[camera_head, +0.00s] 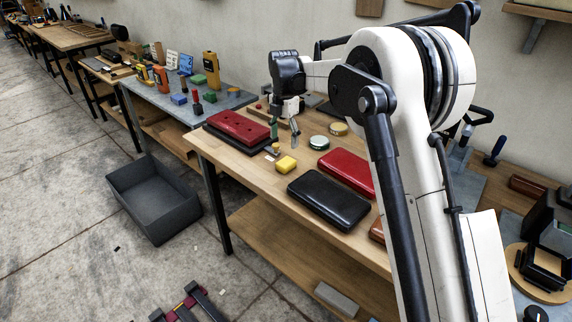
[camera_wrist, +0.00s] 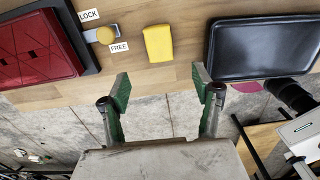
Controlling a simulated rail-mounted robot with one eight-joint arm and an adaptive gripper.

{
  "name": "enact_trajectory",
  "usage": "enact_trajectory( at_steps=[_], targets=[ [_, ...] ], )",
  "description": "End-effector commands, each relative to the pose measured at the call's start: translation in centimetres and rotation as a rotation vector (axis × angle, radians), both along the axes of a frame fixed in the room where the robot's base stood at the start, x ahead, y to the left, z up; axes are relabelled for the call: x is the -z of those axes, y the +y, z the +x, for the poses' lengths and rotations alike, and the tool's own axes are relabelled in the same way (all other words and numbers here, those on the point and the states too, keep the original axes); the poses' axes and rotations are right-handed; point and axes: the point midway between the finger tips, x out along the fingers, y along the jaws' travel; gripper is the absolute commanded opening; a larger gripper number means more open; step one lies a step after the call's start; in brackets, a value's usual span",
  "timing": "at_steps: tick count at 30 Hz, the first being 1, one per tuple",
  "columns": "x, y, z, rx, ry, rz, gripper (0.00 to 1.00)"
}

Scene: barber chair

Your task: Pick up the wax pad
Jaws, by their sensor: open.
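A small yellow block, which I take to be the wax pad (camera_head: 287,165), lies on the wooden bench top near its front edge. In the wrist view the wax pad (camera_wrist: 158,43) is just beyond the fingertips, roughly centred between them. My gripper (camera_head: 284,131) is open and empty above the bench, behind the pad in the head view. In the wrist view my gripper (camera_wrist: 163,88) shows two green-padded fingers spread apart, not touching the pad.
Round tins (camera_head: 319,142) stand behind.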

Motion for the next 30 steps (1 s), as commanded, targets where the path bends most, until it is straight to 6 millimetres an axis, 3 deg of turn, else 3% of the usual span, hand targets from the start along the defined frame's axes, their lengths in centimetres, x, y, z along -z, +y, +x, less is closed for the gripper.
enact_trajectory(
  at_steps=[3,9,17,30],
  targets=[
    [2.4,0.0,0.0,0.001,0.0,0.0,0.62],
    [5.2,0.0,0.1,0.002,-0.001,0.001,0.62],
    [6.4,-0.1,0.2,0.002,-0.001,0.001,0.62],
    [11.1,-0.6,0.7,0.003,-0.001,0.001,0.62]
  ],
)
